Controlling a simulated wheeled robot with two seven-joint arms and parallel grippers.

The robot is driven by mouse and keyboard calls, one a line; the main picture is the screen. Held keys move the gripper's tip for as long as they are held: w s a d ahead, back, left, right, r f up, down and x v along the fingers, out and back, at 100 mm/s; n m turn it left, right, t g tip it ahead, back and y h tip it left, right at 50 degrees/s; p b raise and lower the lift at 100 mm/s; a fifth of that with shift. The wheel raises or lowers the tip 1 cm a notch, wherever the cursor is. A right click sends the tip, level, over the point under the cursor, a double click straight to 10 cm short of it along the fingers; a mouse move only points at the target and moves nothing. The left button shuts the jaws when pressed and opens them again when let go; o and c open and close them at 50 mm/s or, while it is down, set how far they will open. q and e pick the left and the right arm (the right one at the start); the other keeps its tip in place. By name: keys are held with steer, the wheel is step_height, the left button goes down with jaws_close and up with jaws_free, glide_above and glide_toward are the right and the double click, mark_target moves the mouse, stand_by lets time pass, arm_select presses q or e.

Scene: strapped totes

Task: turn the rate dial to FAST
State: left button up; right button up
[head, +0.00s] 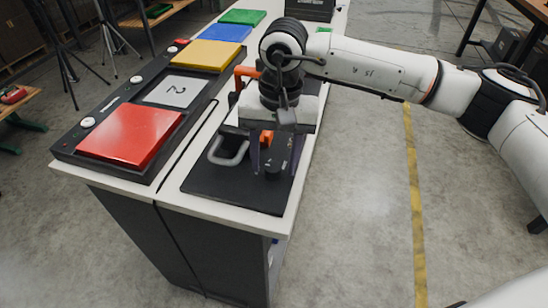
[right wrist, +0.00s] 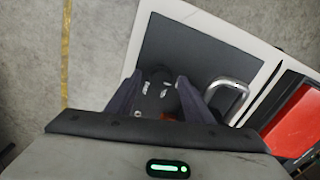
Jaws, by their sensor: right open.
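A dark round knob, which looks like the rate dial (head: 273,172), stands on a black panel (head: 230,188) near the front end of the white-topped bench. My right gripper (head: 276,160) points down over the panel, open, with its dark fingers on either side of the knob. In the right wrist view the dial (right wrist: 158,74) shows between the fingertips of the gripper (right wrist: 159,82), apart from both as far as I can tell. Small white marks lie near it, too small to read. The dial's pointer setting cannot be made out. My left gripper is not in view.
A grey U-shaped handle (head: 231,154) stands on the panel just left of the gripper. An orange lever (head: 240,76) rises behind. A console with red (head: 130,132), white, yellow, blue and green pads runs along the left.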

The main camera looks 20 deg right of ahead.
steer(key=c, duration=1)
steer(key=shift+c, duration=0.2)
steer(key=shift+f, duration=0.1)
